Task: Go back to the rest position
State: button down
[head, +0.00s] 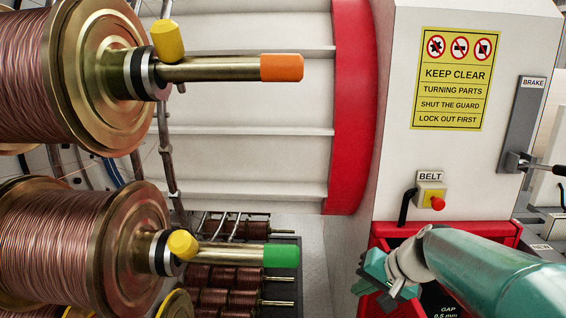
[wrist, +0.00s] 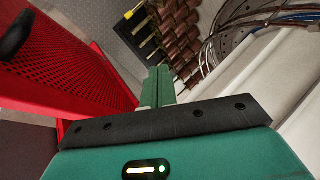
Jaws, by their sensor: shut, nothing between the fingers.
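My gripper (head: 372,268) is at the lower right of the head view, at the end of my teal arm, in front of a red-framed cabinet part below the belt switch. In the wrist view my gripper (wrist: 157,88) shows its two green fingers pressed together, with nothing between them. It touches nothing that I can make out. Two big copper-wound spools fill the left of the head view: the upper spool (head: 75,80) has an orange-tipped shaft (head: 281,68), the lower spool (head: 70,240) a green-tipped shaft (head: 281,256). Each shaft has a yellow knob.
A white cabinet (head: 400,130) carries a yellow warning sign (head: 452,78), a belt switch (head: 431,196) with a red button, and a brake lever (head: 520,160). A red perforated guard (wrist: 60,65) lies left of my fingers. Small spools (head: 215,290) stand low behind.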

jog(key=s+a+r+n+h, duration=0.1)
jog(key=s+n+h, duration=0.3)
jog(key=s, duration=1.4)
jog(key=shift+s+r+t+h, duration=0.15)
jog(key=shift+t+h, duration=0.15)
jog(key=shift+h, duration=0.2)
